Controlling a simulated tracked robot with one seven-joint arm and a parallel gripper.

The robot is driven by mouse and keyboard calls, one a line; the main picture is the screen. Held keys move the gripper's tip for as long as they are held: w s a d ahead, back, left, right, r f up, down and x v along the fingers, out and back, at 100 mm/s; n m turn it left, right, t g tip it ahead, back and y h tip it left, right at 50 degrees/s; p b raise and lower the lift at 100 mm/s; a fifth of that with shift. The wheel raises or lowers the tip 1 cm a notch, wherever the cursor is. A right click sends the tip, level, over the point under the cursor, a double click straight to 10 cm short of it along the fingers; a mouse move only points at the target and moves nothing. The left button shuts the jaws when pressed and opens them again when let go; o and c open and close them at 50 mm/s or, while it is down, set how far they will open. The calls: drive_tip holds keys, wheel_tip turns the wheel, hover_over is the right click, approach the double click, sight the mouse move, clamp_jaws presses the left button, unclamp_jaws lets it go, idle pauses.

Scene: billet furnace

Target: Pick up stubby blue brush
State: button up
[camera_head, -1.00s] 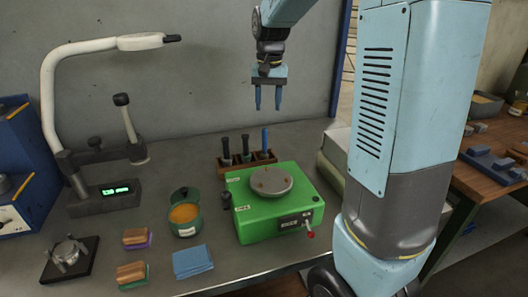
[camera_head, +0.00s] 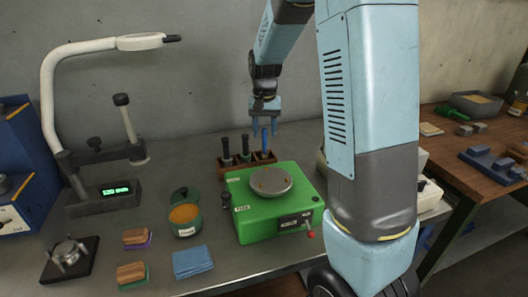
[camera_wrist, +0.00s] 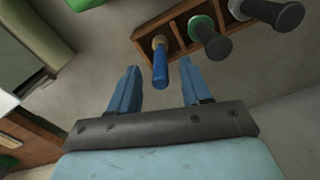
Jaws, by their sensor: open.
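The stubby blue brush (camera_head: 265,140) stands upright in the right slot of a wooden holder (camera_head: 232,173), behind the green machine. In the wrist view the blue brush (camera_wrist: 160,64) rises from the end slot of the holder (camera_wrist: 150,27), beside two dark-handled tools. My gripper (camera_head: 264,134) is open and empty, with blue fingers pointing down, right at the brush's top in the head view. In the wrist view the brush shows beyond and between the two fingertips of my gripper (camera_wrist: 160,72). I cannot tell whether the fingers touch it.
Two black-handled tools (camera_head: 226,149) stand left of the brush in the holder. The green machine (camera_head: 255,215) with a round plate is in front. An orange-filled pot (camera_head: 185,218), blue cloths (camera_head: 192,262) and a white lamp (camera_head: 60,90) are to the left.

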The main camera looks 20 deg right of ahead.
sight(264, 149)
drive_tip(key=shift+w+f, duration=0.1)
drive_tip(key=shift+f, duration=2.45)
clamp_jaws()
